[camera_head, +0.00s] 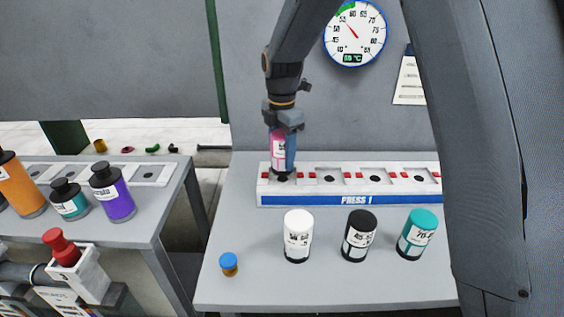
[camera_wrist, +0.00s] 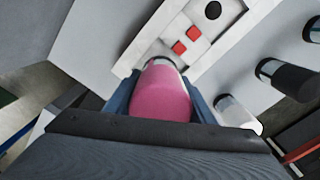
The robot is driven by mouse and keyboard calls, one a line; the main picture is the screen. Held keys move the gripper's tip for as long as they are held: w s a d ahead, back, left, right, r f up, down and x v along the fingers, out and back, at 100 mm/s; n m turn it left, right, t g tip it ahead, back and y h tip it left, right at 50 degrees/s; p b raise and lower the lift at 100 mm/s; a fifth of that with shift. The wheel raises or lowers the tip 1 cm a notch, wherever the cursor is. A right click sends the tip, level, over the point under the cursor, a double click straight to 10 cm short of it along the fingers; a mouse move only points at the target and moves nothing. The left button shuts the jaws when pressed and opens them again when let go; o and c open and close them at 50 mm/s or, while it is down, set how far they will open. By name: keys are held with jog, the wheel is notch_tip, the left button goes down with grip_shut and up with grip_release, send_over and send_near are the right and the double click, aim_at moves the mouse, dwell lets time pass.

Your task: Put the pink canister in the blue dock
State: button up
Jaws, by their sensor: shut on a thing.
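The pink canister (camera_head: 278,153) is upright in my gripper (camera_head: 284,150), at the leftmost slot of the white rack with the blue front strip marked PRESS 1 (camera_head: 355,200). The gripper is shut on the canister from above, with a blue finger on its right side. The canister's lower end meets the slot in the picture; I cannot tell whether it is seated or just above. In the wrist view the pink canister (camera_wrist: 162,97) sits between the two blue fingers, and its far end lies over the white rack (camera_wrist: 205,48).
White (camera_head: 298,235), black (camera_head: 358,236) and teal (camera_head: 417,234) canisters stand in front of the rack. A small blue-capped piece (camera_head: 229,263) is at the front left. The rack's other slots look empty. A second table with canisters stands left, past a gap.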

aim_at(282, 133)
jog(key=shift+f+p, duration=0.5)
jog(key=shift+f, duration=1.15)
jog(key=shift+f, duration=0.1)
jog(key=o, duration=1.2)
jog(key=shift+f, duration=0.1)
notch_tip(282, 133, up, 12)
jog(key=b, duration=0.4)
jog(key=shift+r, duration=0.2)
